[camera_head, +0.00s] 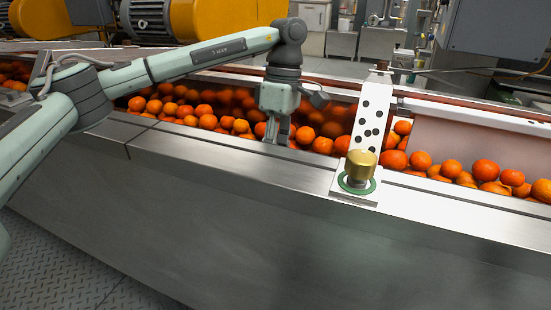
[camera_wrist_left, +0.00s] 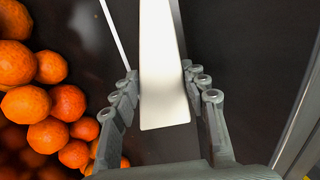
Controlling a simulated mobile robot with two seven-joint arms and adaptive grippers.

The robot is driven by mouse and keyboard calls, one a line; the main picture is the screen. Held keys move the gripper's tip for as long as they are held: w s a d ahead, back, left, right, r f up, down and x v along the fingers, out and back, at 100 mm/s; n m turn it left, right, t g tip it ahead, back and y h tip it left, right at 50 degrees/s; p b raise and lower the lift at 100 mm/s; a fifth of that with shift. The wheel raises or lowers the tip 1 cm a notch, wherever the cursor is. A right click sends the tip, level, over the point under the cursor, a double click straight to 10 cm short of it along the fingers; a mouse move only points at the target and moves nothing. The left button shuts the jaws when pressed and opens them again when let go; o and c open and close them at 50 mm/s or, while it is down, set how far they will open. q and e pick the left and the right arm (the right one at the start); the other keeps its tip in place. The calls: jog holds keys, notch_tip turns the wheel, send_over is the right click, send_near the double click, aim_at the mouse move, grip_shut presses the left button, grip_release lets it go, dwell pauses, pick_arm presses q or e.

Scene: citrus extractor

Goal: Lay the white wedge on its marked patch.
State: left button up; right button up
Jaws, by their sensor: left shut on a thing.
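My left gripper (camera_head: 277,136) reaches down at the inner edge of the steel ledge, beside the oranges. In the left wrist view its two fingers (camera_wrist_left: 160,78) stand on either side of a long white piece, the white wedge (camera_wrist_left: 164,95), and are shut on it. The wedge runs away from the palm, and its near end shows between the fingers. In the head view I cannot make out the wedge behind the gripper. I cannot make out a marked patch for it with certainty. My right gripper is not in view.
A gold cap (camera_head: 361,165) stands within a green ring (camera_head: 357,186) on the ledge, right of my gripper. A white strip with black dots (camera_head: 371,115) crosses the trough behind it. Oranges (camera_head: 485,170) fill the trough. The steel ledge (camera_head: 230,165) is clear left of the cap.

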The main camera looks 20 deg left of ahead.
pick_arm(q)
jog(key=shift+b+x, duration=0.6)
jog(key=shift+x, duration=0.35)
jog(key=o, duration=1.5)
jog(key=v, duration=1.2)
jog(key=shift+r, duration=0.15)
